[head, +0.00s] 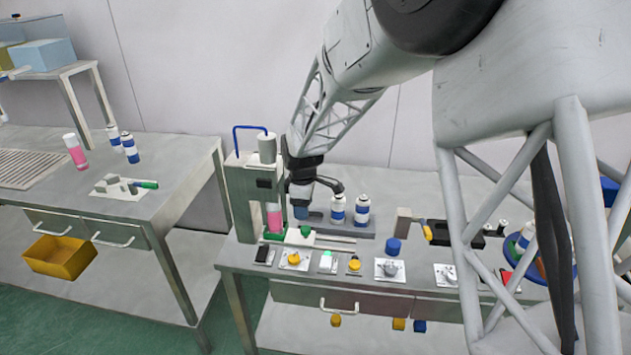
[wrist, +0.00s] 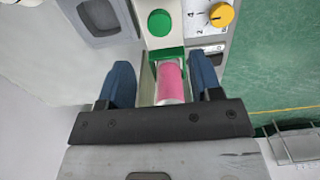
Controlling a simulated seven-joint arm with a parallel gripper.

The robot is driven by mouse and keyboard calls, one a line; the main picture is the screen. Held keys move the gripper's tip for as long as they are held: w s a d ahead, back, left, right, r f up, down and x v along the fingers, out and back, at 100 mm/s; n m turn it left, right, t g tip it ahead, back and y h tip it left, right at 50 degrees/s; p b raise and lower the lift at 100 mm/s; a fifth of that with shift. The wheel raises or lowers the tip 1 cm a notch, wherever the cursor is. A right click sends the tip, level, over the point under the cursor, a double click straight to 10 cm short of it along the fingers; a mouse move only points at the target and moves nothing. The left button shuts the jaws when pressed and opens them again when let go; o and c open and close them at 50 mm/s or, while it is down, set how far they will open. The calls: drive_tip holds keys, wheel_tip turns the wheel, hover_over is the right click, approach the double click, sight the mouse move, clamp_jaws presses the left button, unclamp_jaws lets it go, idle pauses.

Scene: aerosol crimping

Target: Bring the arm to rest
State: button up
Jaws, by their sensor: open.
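My gripper (head: 300,208) hangs beside the crimping machine (head: 240,200), just right of a pink can (head: 273,217) that stands in the machine. In the wrist view the two blue fingers of my gripper (wrist: 161,72) are spread apart, with the pink can (wrist: 171,82) showing between them and a gap on both sides. The can appears to stand in a green holder (wrist: 167,53). I cannot tell how far the fingertips reach around it. Nothing is held.
Two white-and-blue cans (head: 350,208) stand close right of my gripper. A row of knobs and switches (head: 340,262) lines the bench front. A blue cap-like cylinder (head: 393,246) and a yellow-handled tool (head: 428,230) lie further right. The left bench (head: 170,165) holds more cans.

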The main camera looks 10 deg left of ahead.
drive_tip(key=s+d+r+m+t, duration=0.1)
drive_tip(key=s+d+r+m, duration=0.3)
drive_tip(key=s+d+r, duration=0.5)
drive_tip(key=s+d+r+m, duration=0.5)
drive_tip(key=d+r, duration=0.2)
drive_tip(key=d, duration=0.5)
drive_tip(key=s+d+r+m, duration=0.1)
drive_tip(key=s+d+m, duration=0.3)
drive_tip(key=s, duration=0.7)
drive_tip(key=s+d+r+m+t, duration=0.1)
drive_tip(key=s+d+r+m, duration=0.1)
drive_tip(key=s+d+m, duration=0.3)
drive_tip(key=s+d, duration=0.3)
drive_tip(key=s, duration=0.4)
drive_tip(key=shift+s+d+t, duration=0.25)
drive_tip(key=shift+d+t, duration=0.05)
drive_tip(key=shift+d, duration=0.05)
